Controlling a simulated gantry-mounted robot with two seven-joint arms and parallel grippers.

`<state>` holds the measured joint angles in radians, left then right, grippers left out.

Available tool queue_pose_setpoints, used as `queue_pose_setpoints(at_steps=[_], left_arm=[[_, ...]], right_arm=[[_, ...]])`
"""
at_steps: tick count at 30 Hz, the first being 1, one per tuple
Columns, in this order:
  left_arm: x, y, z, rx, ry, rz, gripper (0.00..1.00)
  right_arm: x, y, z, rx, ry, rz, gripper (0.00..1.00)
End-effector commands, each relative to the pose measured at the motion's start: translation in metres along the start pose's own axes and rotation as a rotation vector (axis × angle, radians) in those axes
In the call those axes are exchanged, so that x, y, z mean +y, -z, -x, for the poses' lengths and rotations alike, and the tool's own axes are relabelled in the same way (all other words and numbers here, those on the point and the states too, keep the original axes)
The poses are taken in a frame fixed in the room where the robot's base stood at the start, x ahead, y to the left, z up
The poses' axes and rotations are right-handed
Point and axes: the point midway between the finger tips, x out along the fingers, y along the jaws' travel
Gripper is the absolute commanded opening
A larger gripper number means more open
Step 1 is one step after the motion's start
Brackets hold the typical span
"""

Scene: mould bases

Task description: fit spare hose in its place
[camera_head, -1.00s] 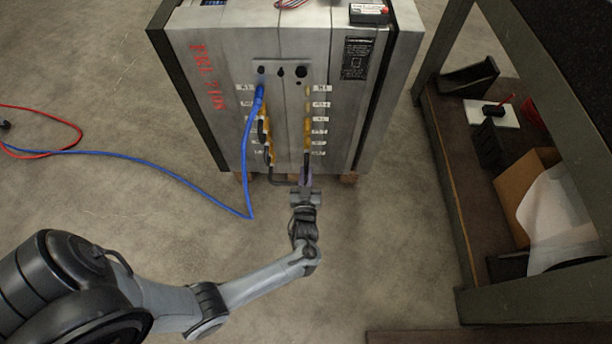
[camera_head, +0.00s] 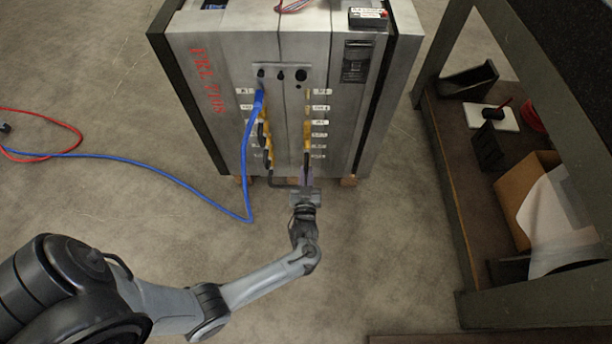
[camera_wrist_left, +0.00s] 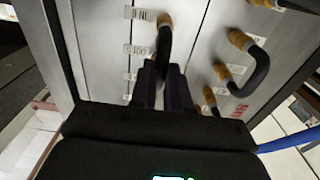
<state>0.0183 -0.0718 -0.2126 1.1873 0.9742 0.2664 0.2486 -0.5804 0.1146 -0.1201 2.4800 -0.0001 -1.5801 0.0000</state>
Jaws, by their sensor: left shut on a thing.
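The steel mould base (camera_head: 285,110) stands upright with two columns of brass fittings on its front. A short black hose (camera_wrist_left: 165,48) shows in the left wrist view; its upper end meets a brass fitting (camera_wrist_left: 165,19) beside a label ending in "6". My left gripper (camera_wrist_left: 164,82) is shut on this hose. In the head view my left gripper (camera_head: 304,184) is low at the right column, close to the face. The hose's lower end is hidden by the gripper. My right gripper is in neither view.
Black looped hoses (camera_wrist_left: 257,68) join fittings in the other column. A blue hose (camera_head: 190,190) runs from the upper left fitting across the floor to the left, near a red hose (camera_head: 75,135). A workbench (camera_head: 455,205) with a loaded lower shelf stands right. Floor between is clear.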

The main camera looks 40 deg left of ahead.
Motion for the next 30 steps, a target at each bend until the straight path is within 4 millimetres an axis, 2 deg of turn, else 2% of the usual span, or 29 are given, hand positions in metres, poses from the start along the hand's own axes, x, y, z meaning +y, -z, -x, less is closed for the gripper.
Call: queue_pose_setpoints(at_steps=[30], left_arm=[[0.0,0.001,-0.013,0.001,0.0,0.001,0.0]], right_arm=[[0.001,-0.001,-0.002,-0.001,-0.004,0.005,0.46]])
